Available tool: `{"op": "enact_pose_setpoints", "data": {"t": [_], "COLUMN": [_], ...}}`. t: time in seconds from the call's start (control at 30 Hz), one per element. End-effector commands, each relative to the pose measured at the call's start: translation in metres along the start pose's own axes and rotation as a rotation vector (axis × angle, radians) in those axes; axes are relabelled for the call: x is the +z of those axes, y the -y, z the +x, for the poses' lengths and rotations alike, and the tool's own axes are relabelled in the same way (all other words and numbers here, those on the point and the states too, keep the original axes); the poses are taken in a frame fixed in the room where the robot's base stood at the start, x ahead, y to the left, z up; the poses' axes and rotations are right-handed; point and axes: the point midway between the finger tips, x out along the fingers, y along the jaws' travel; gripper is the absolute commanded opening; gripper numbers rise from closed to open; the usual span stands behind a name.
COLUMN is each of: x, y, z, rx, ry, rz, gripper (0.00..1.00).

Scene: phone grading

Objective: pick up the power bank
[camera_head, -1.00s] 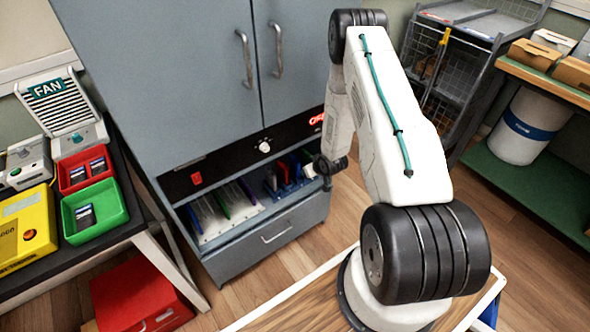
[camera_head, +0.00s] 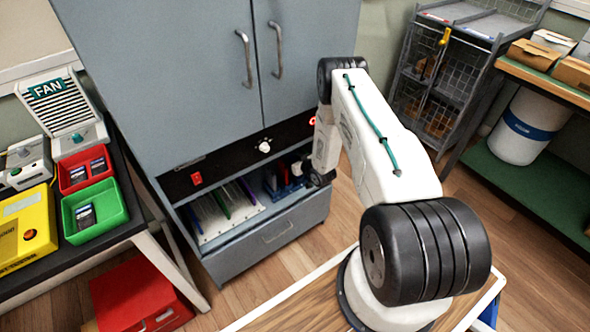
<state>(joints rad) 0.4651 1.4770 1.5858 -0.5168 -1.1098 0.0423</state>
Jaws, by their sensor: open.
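I cannot pick out the power bank for certain. An open bay (camera_head: 228,228) low in the grey cabinet holds upright slabs in white and blue racks. The blue rack (camera_head: 283,190) at its right end has dark slabs in it and is partly covered. My gripper (camera_head: 300,172) is small and dark at the end of my arm, at the right end of this bay. It is open. Its fingers are mostly hidden by my wrist, and I see nothing held. I cannot tell whether it touches a slab.
The cabinet's closed doors (camera_head: 190,90) rise above the bay, and a drawer (camera_head: 265,243) is below. At left, a bench carries a red bin (camera_head: 70,186) and a green bin (camera_head: 113,217) with small dark devices. A wire cage shelf (camera_head: 440,90) stands at right.

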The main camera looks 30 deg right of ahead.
Motion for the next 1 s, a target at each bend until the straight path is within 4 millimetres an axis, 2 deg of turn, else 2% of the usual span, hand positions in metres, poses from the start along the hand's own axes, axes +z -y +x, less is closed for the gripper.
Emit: {"op": "enact_pose_setpoints", "data": {"t": [0.27,0.3,0.43,0.47,0.83,1.0], "x": [0.0,0.0,0.0,0.0,-0.003,-0.015], "y": [0.0,0.0,0.0,0.0,0.0,-0.001], "z": [0.006,0.006,0.005,0.005,0.005,0.0], "rx": [0.0,0.0,0.0,0.0,0.0,0.0], "ry": [0.0,0.0,0.0,0.0,-0.001,-0.001], "rz": [0.0,0.0,0.0,0.0,-0.001,-0.001], "gripper": [0.43,0.4,0.04,0.0,0.0,0.0]}}
